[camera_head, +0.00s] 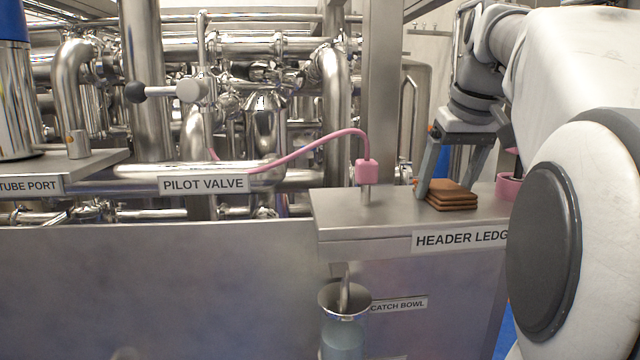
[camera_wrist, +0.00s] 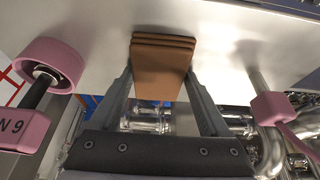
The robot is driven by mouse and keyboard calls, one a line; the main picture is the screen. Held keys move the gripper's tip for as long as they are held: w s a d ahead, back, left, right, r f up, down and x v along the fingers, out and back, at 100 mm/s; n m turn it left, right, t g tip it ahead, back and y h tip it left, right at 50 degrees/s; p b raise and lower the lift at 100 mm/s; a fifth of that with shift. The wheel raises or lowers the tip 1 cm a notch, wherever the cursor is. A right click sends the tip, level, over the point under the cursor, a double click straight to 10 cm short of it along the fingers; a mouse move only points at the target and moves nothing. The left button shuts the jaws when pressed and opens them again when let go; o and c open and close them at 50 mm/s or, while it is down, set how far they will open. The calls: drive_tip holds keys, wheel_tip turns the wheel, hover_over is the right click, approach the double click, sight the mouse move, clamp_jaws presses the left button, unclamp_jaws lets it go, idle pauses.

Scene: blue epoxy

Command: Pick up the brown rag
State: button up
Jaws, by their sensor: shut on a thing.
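The brown rag (camera_head: 450,195) is a folded stack of several layers on the metal header ledge (camera_head: 335,212), near its right part. My gripper (camera_head: 447,185) reaches down from above with one finger at each side of the rag. In the wrist view the rag (camera_wrist: 162,68) lies between the two fingertips of my gripper (camera_wrist: 160,85), which are shut on it. In the head view the rag appears to rest on or just above the ledge; I cannot tell which.
A pink block (camera_head: 367,172) with a pink hose stands on the ledge left of the rag. A pink ring-shaped part (camera_head: 508,186) is close on the right. A catch bowl (camera_head: 343,300) hangs below the ledge front. Dense steel piping (camera_head: 250,110) fills the back.

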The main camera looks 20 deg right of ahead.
sight(448, 190)
drive_tip(key=shift+r, duration=0.85)
drive_tip(key=v, duration=0.3)
drive_tip(key=shift+w+a+r, duration=0.1)
drive_tip(key=shift+r, duration=0.25)
drive_tip(key=s+a+r, duration=0.5)
drive_tip(key=s+r, duration=0.1)
drive_tip(key=s, duration=0.3)
drive_tip(key=shift+s+r, duration=0.15)
drive_tip(key=shift+a, duration=0.1)
drive_tip(key=o, duration=0.7)
drive_tip(key=c, duration=0.6)
drive_tip(key=shift+a, duration=0.1)
